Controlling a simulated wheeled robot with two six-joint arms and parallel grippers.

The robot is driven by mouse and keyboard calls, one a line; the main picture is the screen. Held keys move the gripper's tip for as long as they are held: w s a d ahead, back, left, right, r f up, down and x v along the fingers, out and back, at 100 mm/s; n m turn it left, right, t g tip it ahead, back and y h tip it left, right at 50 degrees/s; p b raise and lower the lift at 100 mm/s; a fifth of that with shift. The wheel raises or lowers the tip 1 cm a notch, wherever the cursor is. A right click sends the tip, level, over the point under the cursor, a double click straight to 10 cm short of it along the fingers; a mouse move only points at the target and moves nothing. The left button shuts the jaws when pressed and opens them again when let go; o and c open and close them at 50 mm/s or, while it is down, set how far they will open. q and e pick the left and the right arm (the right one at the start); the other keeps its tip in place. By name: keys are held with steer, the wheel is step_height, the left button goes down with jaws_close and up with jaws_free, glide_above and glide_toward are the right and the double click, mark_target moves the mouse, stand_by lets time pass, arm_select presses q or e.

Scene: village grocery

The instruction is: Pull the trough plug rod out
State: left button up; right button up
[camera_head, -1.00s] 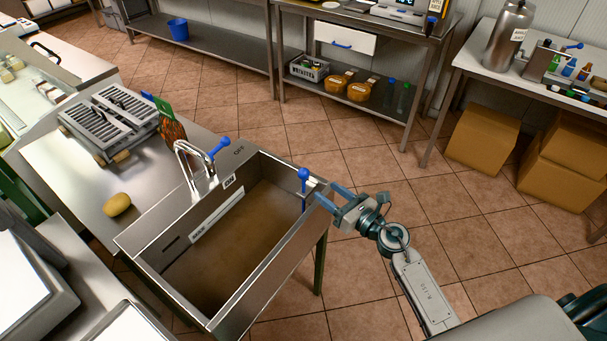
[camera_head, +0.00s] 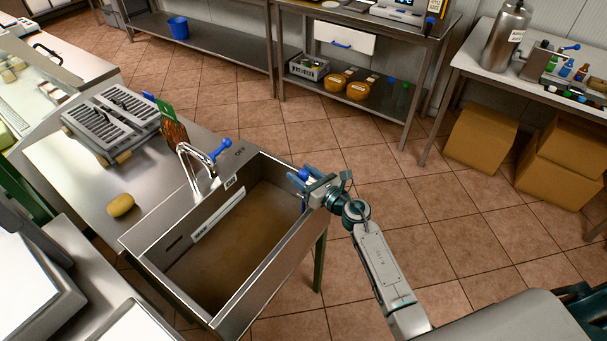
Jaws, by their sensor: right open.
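The plug rod (camera_head: 304,174) has a blue knob and stands upright at the right end of the steel trough (camera_head: 270,270), by its far corner. My right gripper (camera_head: 305,181) is open at the rod, with its blue fingers reaching around or beside the knob. I cannot tell whether the fingers touch it. The gripper hides most of the rod's shaft. The trough holds brownish, murky water or a brown bottom. My left gripper is not in view.
A tap (camera_head: 195,165) with a blue lever (camera_head: 220,150) rises at the trough's back edge. A potato (camera_head: 120,205) lies on the steel counter (camera_head: 70,170) to the left. Cardboard boxes (camera_head: 480,138) stand on the tiled floor at right.

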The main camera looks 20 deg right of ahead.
jaws_close()
step_height(320, 180, up, 4)
steer(key=p, duration=0.3)
steer(key=shift+r+p, duration=0.1)
steer(key=shift+p, duration=0.2)
jaws_free()
